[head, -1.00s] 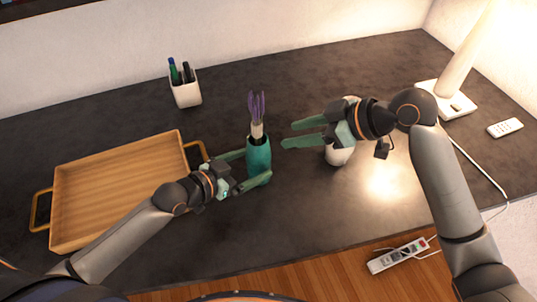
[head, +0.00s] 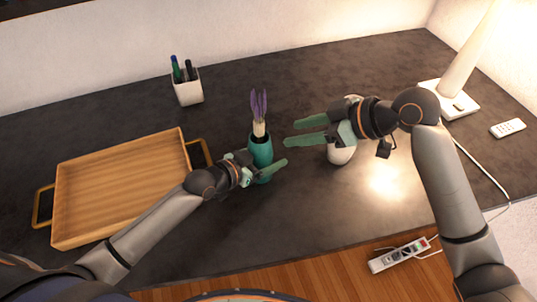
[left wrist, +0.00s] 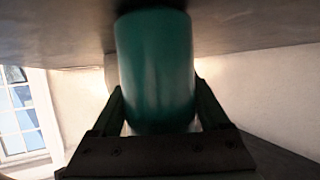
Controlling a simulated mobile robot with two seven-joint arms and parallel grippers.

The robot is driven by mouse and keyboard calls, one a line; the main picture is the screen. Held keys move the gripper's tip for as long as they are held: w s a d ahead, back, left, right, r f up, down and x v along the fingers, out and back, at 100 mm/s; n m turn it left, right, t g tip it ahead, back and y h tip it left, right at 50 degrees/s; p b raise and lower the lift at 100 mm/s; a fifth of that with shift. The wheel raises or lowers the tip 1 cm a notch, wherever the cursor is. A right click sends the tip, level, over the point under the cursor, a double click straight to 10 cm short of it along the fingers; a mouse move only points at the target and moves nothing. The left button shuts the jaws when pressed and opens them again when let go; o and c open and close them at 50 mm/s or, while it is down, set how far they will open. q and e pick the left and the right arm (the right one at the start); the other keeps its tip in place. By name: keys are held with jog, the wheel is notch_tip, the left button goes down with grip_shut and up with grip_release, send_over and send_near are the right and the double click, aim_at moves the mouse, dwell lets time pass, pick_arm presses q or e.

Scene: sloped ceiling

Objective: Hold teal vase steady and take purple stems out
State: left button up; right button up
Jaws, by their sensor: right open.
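The teal vase (head: 260,146) stands upright on the dark desk in the head view. Purple stems (head: 259,106) with a pale lower part rise from its mouth. My left gripper (head: 262,166) is shut on the vase from the left, low on its body; one finger crosses its front and the other is mostly hidden. In the left wrist view the vase (left wrist: 155,65) fills the space between the two fingers, which lie against its sides. My right gripper (head: 306,131) is open and empty, to the right of the vase and stems, fingers pointing left.
A white rounded vase (head: 341,152) stands partly hidden behind my right gripper. A wooden tray (head: 120,190) lies at left, a pen cup (head: 187,91) behind. A lamp (head: 462,65), a remote (head: 507,128) and a power strip (head: 398,255) are at right. The desk's back middle is clear.

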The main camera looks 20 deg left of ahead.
pick_arm(q)
jog(key=c, duration=1.1)
jog(key=shift+o, duration=0.2)
